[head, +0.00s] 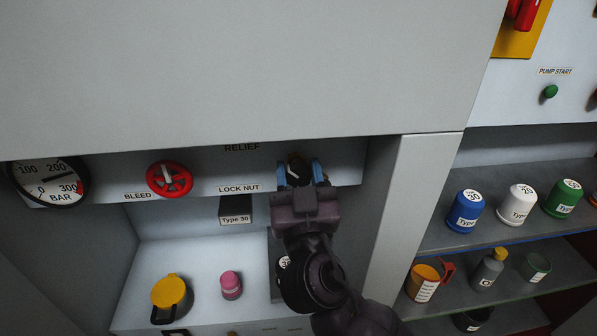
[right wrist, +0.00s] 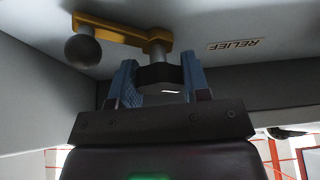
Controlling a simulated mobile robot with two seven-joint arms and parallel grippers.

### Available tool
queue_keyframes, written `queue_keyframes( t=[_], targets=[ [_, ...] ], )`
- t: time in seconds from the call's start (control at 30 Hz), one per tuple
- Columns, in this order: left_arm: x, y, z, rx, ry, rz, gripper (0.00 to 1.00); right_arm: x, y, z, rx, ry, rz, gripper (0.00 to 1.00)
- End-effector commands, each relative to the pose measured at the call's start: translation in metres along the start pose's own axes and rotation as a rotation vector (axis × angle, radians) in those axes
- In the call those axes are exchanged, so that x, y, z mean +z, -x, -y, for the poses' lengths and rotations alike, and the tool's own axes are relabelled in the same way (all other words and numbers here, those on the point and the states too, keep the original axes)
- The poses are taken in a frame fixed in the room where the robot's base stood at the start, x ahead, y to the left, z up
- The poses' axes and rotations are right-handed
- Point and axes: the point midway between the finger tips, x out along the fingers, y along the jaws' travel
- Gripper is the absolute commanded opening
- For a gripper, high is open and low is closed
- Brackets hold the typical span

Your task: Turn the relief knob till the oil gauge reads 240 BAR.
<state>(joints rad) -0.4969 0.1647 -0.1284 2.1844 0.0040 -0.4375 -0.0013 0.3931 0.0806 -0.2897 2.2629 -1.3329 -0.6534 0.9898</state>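The oil gauge (head: 48,183) is a round white dial with a black rim at the left of the head view. Its dark needle points right and slightly up, between 200 and 300; the exact reading is too small to tell. The dark relief knob (right wrist: 160,76) is on a shaft under the panel, below a yellow lever (right wrist: 125,31) with a dark ball end. My right gripper (head: 303,173) has its blue fingers on both sides of the knob, apparently touching it. The gripper hides part of the knob in the head view. My left gripper is not in view.
A red bleed handwheel (head: 170,179) is left of the gripper. A yellow-lidded container (head: 171,296) and a pink item (head: 231,285) stand in the bay below. A pale post (head: 408,205) is close on the right, then shelves with several bottles.

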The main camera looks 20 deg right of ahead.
Motion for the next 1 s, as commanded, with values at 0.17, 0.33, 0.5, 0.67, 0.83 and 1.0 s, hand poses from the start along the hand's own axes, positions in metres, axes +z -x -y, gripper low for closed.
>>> queue_keyframes(
  t=[0.17,0.33,0.5,0.67,0.83,1.0],
  targets=[
    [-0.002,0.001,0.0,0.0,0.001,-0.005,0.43,-0.001,0.0,0.0,-0.006,0.015,-0.001,0.19],
    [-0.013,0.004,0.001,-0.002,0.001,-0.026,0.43,-0.004,-0.001,-0.001,-0.042,0.105,-0.004,0.19],
    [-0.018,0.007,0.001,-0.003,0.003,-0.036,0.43,-0.004,-0.001,0.0,-0.078,0.192,-0.004,0.2],
    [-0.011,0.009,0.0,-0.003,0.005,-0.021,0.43,-0.002,0.0,0.0,-0.09,0.219,-0.003,0.2],
    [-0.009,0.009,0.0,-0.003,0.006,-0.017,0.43,-0.001,0.0,0.0,-0.09,0.219,-0.003,0.2],
    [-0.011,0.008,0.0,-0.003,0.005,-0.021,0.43,-0.001,0.0,0.0,-0.09,0.219,-0.003,0.58]
  ],
)
